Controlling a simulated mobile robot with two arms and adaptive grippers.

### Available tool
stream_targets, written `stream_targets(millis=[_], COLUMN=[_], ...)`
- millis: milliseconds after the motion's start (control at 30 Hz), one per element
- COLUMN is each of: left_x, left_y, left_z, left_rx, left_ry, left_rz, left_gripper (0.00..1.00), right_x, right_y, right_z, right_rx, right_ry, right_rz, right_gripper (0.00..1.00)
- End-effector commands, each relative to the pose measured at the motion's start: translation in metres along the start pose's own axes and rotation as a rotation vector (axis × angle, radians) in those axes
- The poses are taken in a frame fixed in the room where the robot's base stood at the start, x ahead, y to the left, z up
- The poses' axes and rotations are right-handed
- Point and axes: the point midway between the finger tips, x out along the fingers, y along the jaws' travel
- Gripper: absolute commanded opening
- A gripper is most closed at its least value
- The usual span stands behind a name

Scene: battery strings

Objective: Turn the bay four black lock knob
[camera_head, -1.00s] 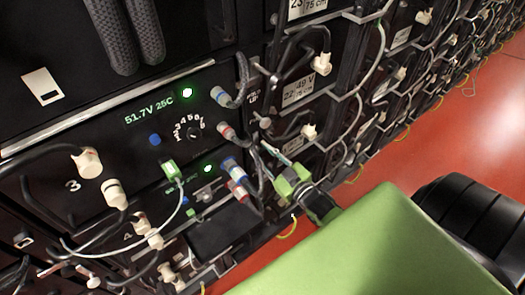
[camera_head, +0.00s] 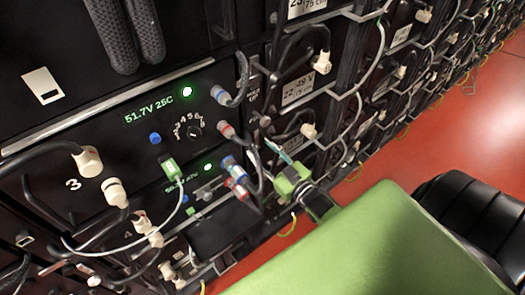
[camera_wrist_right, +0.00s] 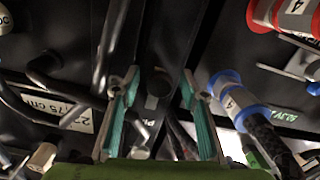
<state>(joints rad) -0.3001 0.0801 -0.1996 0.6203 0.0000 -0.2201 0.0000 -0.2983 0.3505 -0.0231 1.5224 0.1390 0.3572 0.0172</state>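My right gripper (camera_head: 278,158) reaches in from the lower right, at the right edge of the bay four panel. In the right wrist view its two teal-padded fingers (camera_wrist_right: 160,105) are apart. A dark, rounded part (camera_wrist_right: 160,82), which looks like the black lock knob, shows between and beyond them. I cannot tell whether the fingers touch it. In the head view I cannot make out this knob; the gripper and cables cover that spot. The blue cable plug (camera_wrist_right: 238,102) and red cable plug (camera_wrist_right: 292,18), both marked 4, sit to the right. My left gripper is not in view.
The bay three panel (camera_head: 125,135) above has a lit 51.7V display, a blue button (camera_head: 155,138) and a numbered dial (camera_head: 195,128). Black cables and cream plugs (camera_head: 88,162) crowd the front.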

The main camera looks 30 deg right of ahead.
Motion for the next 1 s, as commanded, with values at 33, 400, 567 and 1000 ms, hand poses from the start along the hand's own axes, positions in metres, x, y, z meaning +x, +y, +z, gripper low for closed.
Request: stream_targets(millis=[33, 400, 567, 1000], left_x=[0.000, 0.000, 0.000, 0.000], left_y=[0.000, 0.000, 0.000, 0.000], left_z=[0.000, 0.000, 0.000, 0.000], left_rx=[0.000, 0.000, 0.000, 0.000], left_ry=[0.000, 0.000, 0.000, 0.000], left_rz=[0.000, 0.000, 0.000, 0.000], left_gripper=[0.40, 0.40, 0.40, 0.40], right_x=[0.000, -0.033, -0.069, -0.120], right_y=[0.000, 0.000, 0.000, 0.000], right_z=[0.000, 0.001, 0.001, 0.000], right_rx=[0.000, 0.000, 0.000, 0.000], right_ry=[0.001, -0.003, -0.004, 0.001], right_rz=[0.000, 0.000, 0.000, 0.000], right_gripper=[0.40, 0.40, 0.40, 0.40])
